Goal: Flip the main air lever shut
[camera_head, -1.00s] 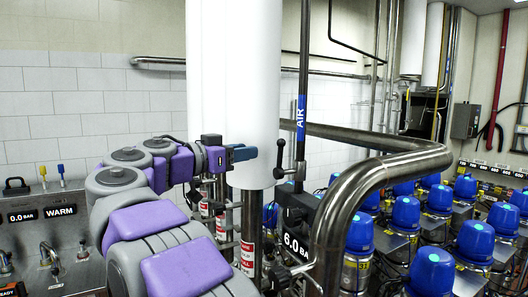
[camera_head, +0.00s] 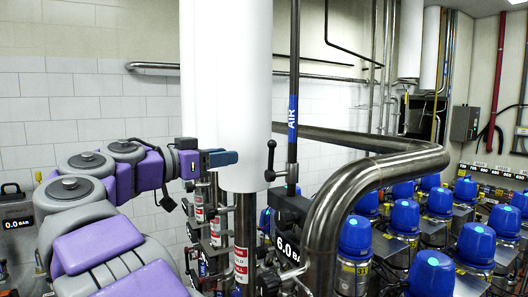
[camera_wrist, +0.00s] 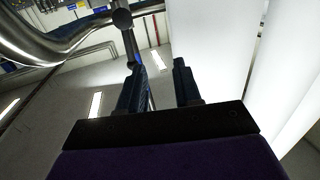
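The main air lever (camera_head: 271,160) is a black handle with a round knob at its upper end, standing roughly upright. It joins a valve on the thin vertical pipe marked AIR (camera_head: 292,112). My gripper (camera_head: 234,158) is left of the lever at about its height, in front of the white column, with a visible gap between them. In the wrist view my gripper (camera_wrist: 160,82) has its two dark fingers apart with nothing between them. A dark knobbed rod, likely the lever (camera_wrist: 128,38), shows beyond the left finger; whether they touch is unclear.
A large white column (camera_head: 228,90) stands right behind my gripper. A thick bent steel pipe (camera_head: 350,195) curves in front, right of the lever. A 6.0 bar gauge (camera_head: 287,245) sits below. Several blue-capped valves (camera_head: 430,270) fill the right. A grey panel (camera_head: 18,205) is at far left.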

